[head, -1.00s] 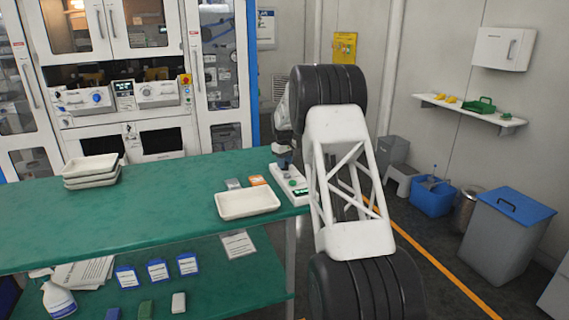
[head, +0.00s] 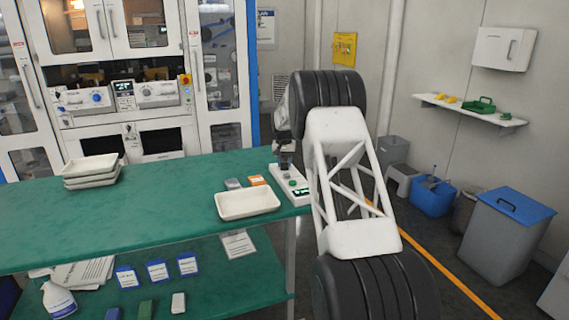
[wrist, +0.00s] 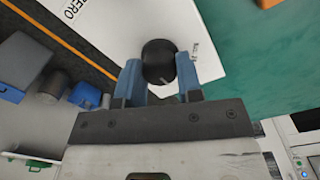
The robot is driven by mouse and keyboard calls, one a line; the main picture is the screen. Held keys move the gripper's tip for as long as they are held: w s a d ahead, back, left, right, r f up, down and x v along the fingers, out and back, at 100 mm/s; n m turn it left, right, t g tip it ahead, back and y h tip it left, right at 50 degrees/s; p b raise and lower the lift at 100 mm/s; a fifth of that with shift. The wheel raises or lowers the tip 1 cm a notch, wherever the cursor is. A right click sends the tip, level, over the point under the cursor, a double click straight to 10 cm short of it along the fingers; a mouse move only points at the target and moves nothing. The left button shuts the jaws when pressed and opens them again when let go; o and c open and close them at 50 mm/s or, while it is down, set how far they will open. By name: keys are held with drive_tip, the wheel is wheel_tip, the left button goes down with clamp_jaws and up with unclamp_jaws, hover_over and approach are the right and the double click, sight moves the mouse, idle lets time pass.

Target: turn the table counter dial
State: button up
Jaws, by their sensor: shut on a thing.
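The table counter (head: 291,184) is a white box with a green button and a small display, at the right end of the green table. In the wrist view its white top (wrist: 108,28) carries a round black dial (wrist: 158,57) with a pale mark on its edge. My gripper (wrist: 160,73) has its two blue fingers on either side of the dial, shut on it. In the head view my gripper (head: 286,160) points down over the far end of the counter, and the dial is hidden there.
A white tray (head: 247,205), an orange box (head: 257,181) and a grey item lie left of the counter. Stacked trays (head: 91,171) stand farther left. Bins (head: 508,245) and a blue bucket (head: 433,196) stand on the floor to the right.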

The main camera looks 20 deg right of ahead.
sight(284, 163)
idle(0.3)
drive_tip(key=o, duration=0.9)
drive_tip(key=shift+a+r, duration=0.1)
drive_tip(key=shift+r, duration=3.8)
